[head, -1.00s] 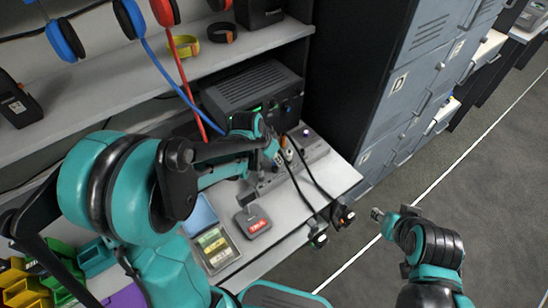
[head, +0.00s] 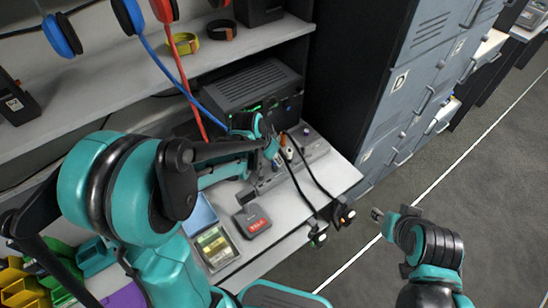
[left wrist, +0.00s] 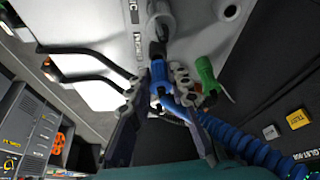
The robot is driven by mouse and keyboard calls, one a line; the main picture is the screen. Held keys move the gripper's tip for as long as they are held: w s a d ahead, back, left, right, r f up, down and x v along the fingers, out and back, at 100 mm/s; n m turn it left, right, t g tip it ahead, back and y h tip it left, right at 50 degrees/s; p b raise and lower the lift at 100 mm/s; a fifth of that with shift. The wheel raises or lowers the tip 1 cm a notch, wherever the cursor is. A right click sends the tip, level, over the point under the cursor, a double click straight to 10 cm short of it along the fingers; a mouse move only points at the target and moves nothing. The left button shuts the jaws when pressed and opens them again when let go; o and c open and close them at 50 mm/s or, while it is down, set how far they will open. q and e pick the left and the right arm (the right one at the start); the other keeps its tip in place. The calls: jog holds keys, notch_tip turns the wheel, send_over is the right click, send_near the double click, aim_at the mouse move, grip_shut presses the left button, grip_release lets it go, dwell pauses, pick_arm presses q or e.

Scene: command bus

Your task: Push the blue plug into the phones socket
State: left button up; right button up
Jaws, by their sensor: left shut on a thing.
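The blue plug (left wrist: 159,74) is between the fingers of my left gripper (left wrist: 154,88) in the left wrist view, and the gripper is shut on it. Its dark front end points at a grey cylindrical fitting (left wrist: 160,18) on the light panel (left wrist: 100,22). I cannot tell how deep the tip sits. Lettering beside it is only partly readable. In the head view my left gripper (head: 272,150) is over the grey socket strip (head: 312,150), and it hides much of the plug and the sockets. My right gripper (head: 378,215) is away over the floor, too small to read.
A green plug (left wrist: 206,74) is close right of the left fingers. A blue coiled cord (left wrist: 235,140) runs off lower right. Black cables (head: 311,185) hang across the desk edge. A black radio unit (head: 252,88) stands behind; a dark box with a red label (head: 252,221) lies in front.

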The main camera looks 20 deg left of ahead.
pick_arm(q)
jog(key=shift+f+b, duration=0.6)
jog(key=shift+f, duration=0.1)
dwell(0.7)
jog(key=o, duration=1)
jog(key=shift+r, duration=0.15)
notch_tip(320, 180, up, 8)
jog(key=p, duration=0.6)
jog(key=shift+p, duration=0.3)
